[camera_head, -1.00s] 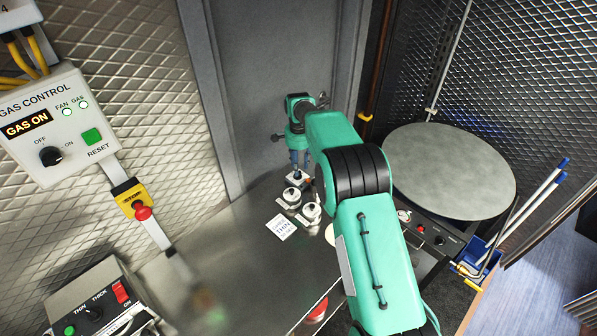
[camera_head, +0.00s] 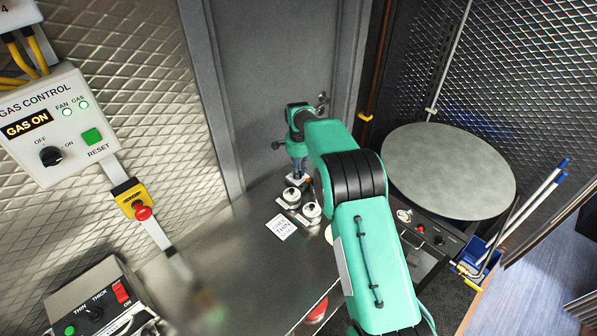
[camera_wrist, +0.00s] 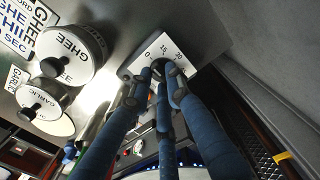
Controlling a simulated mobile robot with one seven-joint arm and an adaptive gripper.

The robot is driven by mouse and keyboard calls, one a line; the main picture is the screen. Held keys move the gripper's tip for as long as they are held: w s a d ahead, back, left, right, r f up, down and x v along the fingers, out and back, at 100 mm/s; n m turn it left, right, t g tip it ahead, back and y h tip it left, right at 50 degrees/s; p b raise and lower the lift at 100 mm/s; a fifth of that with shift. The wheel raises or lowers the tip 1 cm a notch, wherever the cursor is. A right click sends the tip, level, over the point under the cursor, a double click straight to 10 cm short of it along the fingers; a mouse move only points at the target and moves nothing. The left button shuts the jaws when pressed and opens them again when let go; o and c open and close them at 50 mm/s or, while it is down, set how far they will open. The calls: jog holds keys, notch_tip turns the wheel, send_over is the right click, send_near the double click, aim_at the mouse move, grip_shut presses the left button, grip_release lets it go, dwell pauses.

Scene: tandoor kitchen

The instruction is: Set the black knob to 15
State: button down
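The black knob (camera_wrist: 157,70) sits on a pale dial plate (camera_wrist: 148,48) marked 0, 15 and 30 in the wrist view. The fingers hide most of the knob, and I cannot read its pointer. My gripper (camera_wrist: 159,75) has its blue fingers pointing at the knob, with the tips close around it. Whether they touch or squeeze it is not clear. In the head view my gripper (camera_head: 299,168) points down at the small dial plate (camera_head: 297,180) near the counter's back edge.
A ghee pot (camera_wrist: 72,52) and a garlic pot (camera_wrist: 42,108) stand close to the dial's left. A printed card (camera_head: 281,227) lies on the steel counter (camera_head: 240,270). A grey door stands behind. A big round plate (camera_head: 447,170) is to the right.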

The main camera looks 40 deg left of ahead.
jog(key=shift+m, duration=0.4)
jog(key=m+b, duration=0.1)
jog(key=m, duration=0.2)
jog(key=shift+s, duration=0.1)
jog(key=m+b, duration=0.1)
jog(key=m, duration=0.4)
jog(key=shift+a, duration=0.1)
dwell(0.4)
jog(key=c, duration=1.6)
grip_release()
jog(key=shift+c, duration=0.2)
notch_tip(320, 180, up, 12)
